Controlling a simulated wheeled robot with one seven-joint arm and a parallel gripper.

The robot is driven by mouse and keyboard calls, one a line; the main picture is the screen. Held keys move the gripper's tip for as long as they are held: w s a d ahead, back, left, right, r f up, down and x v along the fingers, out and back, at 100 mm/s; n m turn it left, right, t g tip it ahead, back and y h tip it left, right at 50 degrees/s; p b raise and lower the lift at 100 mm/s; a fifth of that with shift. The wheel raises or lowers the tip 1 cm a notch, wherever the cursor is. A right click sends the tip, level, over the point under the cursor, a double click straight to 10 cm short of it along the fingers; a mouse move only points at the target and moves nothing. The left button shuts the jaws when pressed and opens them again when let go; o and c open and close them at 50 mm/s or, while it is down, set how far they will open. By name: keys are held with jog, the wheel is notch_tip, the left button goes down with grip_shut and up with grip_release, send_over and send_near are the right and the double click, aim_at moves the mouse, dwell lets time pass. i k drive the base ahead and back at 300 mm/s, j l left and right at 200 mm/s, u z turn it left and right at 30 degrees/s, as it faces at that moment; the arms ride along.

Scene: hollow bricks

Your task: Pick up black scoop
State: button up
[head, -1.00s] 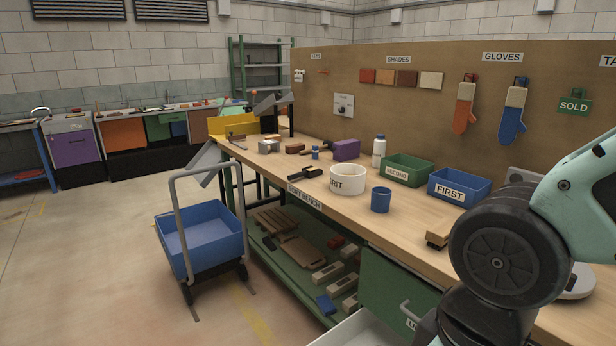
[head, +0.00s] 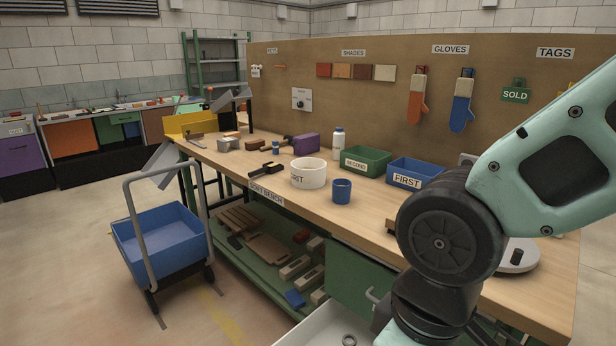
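A small black tool with a handle (head: 265,170) lies on the wooden bench top, just left of the white pot (head: 309,174) whose label partly reads "RIT". It looks like the black scoop, but it is too small to be sure. Another dark thing (head: 289,140) lies further back on the bench, near the purple block; its shape is unclear. My arm fills the right side of the head view, in front of the bench's right part. My gripper is out of the picture.
A blue cup (head: 341,191), green bin (head: 366,160), blue bin (head: 414,173), white bottle (head: 338,143) and purple block (head: 305,143) stand around the pot. A blue cart (head: 160,237) stands left of the bench. An open white drawer (head: 330,325) juts out below.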

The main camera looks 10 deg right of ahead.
aim_at(265, 170)
jog(key=u, duration=0.15)
jog(key=i+j+u, duration=0.25)
jog(key=j, duration=0.15)
jog(key=j+u, duration=0.25)
jog(key=j, duration=0.15)
jog(key=i+j+u, duration=0.5)
jog(key=j, duration=0.15)
jog(key=i+j, duration=0.15)
jog(key=i, duration=0.25)
jog(key=i+j, duration=0.15)
jog(key=i, duration=0.2)
jog(key=i+j, duration=0.15)
jog(key=i, duration=0.25)
jog(key=i+l+z, duration=0.1)
jog(key=i+z, duration=0.15)
jog(key=z, duration=0.15)
jog(key=i+z, duration=0.25)
jog(key=z, duration=0.15)
jog(key=i+z, duration=0.4)
jog(key=i+j+z, duration=0.1)
jog(key=z, duration=0.25)
jog(key=i+l+z, duration=0.15)
jog(key=i+z, duration=0.5)
jog(key=i, duration=0.3)
